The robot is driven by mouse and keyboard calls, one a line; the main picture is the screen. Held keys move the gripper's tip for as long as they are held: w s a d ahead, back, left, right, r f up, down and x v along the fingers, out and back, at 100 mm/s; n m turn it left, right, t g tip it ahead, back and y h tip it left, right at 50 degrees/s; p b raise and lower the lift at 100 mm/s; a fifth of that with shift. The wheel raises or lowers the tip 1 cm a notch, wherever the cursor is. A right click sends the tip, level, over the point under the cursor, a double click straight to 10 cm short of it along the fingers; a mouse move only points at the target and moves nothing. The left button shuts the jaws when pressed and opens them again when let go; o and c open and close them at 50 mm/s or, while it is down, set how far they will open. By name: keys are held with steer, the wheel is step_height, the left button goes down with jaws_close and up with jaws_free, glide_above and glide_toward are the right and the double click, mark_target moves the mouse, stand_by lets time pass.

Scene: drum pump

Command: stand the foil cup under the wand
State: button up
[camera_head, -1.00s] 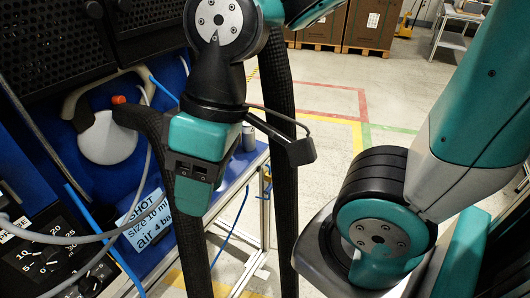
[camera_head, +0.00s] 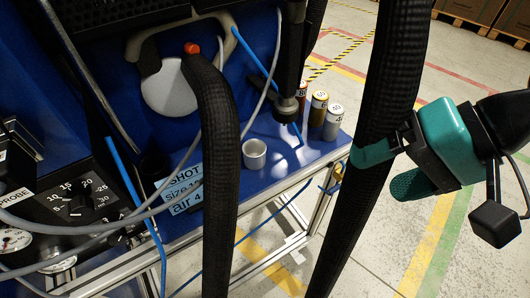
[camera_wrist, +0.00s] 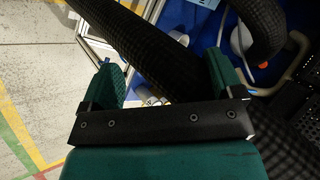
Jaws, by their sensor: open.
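The foil cup (camera_head: 254,154) is a small silver cup standing upright on the blue bench top, near its front edge. The wand (camera_head: 288,100) hangs down as a dark vertical rod, its tip behind and to the right of the cup in the head view. The cup looks apart from the wand tip. My gripper (camera_head: 388,168) is open at the right, away from the cup, with its teal fingers beside a thick black hose. Whether a finger touches that hose I cannot tell.
A thick ribbed hose (camera_head: 217,150) hangs left of the cup; another hose (camera_head: 378,90) stands right, by my gripper. Several small cans (camera_head: 333,122) stand at the bench's right end. A label plate (camera_head: 182,188) lies left of the cup. Open floor lies right.

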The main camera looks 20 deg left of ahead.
steer(key=w+a+f+m+t+y, duration=0.1)
steer(key=w+a+f+m+y, duration=0.45)
steer(key=m, duration=0.65)
steer(key=m+t, duration=0.4)
steer(key=m, duration=0.7)
glide_toward(246, 146)
steer(key=shift+w+a+f+h+p, duration=0.1)
steer(key=shift+a+h+p, duration=0.15)
steer(key=shift+a+p, duration=0.8)
steer(key=shift+p+x, duration=0.8)
steer(key=shift+x, duration=1.95)
steer(key=shift+w+d+f, duration=0.1)
steer(key=shift+f, duration=0.1)
steer(key=c, duration=1.1)
steer(key=shift+r, duration=0.1)
